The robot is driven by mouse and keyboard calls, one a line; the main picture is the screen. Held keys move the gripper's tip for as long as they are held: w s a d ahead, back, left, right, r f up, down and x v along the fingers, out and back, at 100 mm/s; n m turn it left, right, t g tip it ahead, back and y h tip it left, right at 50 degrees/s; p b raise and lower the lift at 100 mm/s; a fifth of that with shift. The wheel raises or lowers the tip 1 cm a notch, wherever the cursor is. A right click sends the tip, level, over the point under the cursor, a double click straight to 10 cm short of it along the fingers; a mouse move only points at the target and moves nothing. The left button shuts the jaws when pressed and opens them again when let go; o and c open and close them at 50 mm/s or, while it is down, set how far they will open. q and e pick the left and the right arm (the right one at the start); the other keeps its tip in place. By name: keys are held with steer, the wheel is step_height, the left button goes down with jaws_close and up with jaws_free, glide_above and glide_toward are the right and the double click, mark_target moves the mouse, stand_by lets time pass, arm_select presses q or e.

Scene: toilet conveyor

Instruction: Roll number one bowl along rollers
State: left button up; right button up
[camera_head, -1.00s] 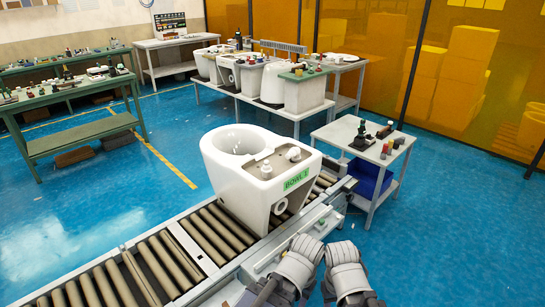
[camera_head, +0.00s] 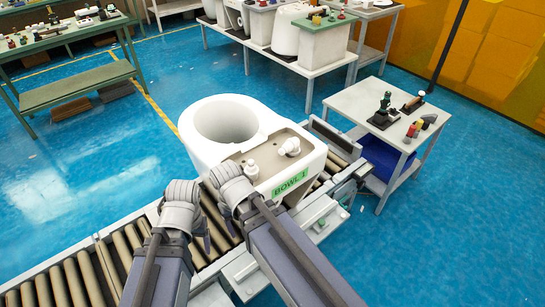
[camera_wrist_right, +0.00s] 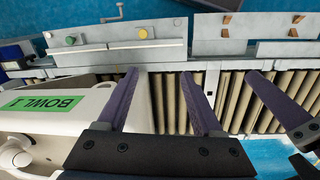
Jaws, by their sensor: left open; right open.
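The white bowl (camera_head: 205,152) stands upright on the conveyor rollers, with its round opening up and a green "BOWL 1" label on its near right side. Its label end also shows at the left of the right wrist view (camera_wrist_right: 95,110). My left gripper (camera_head: 181,200) is open over the rollers at the bowl's near left. My right gripper (camera_head: 232,187) is open, close against the bowl's near side in the picture. In the right wrist view its two fingers (camera_wrist_right: 158,78) are apart, one overlapping the bowl's edge and one over rollers. Contact cannot be told.
The roller conveyor (camera_head: 75,285) runs from lower left to behind the bowl, with side rails. A small grey table (camera_head: 355,105) with tools stands at the right. A long table (camera_head: 315,68) with more fixtures stands behind. Bare rollers lie to the left.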

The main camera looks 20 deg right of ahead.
steer(key=w+d+r+m+p, duration=0.4)
steer(key=w+d+r, duration=0.2)
step_height(320, 180, up, 2)
steer(key=m+y+p, duration=0.1)
steer(key=m+p, duration=0.2)
steer(key=m, duration=0.8)
glide_above(288, 169)
steer(key=shift+s+a+r, duration=0.1)
steer(key=shift+a+r, duration=0.1)
steer(key=shift+a, duration=0.05)
steer(key=shift+d+m, duration=0.25)
steer(key=shift+m, duration=0.25)
arm_select(q)
step_height(288, 169, up, 8)
steer(key=shift+r, duration=0.2)
steer(key=shift+f+b, duration=0.15)
steer(key=shift+b, duration=0.2)
arm_select(e)
steer(key=shift+f, duration=0.15)
step_height(288, 169, down, 8)
steer(key=b, duration=0.7)
steer(key=shift+r+b, duration=0.2)
steer(key=shift+b, duration=0.1)
arm_select(q)
step_height(288, 169, down, 8)
steer(key=shift+r, duration=0.25)
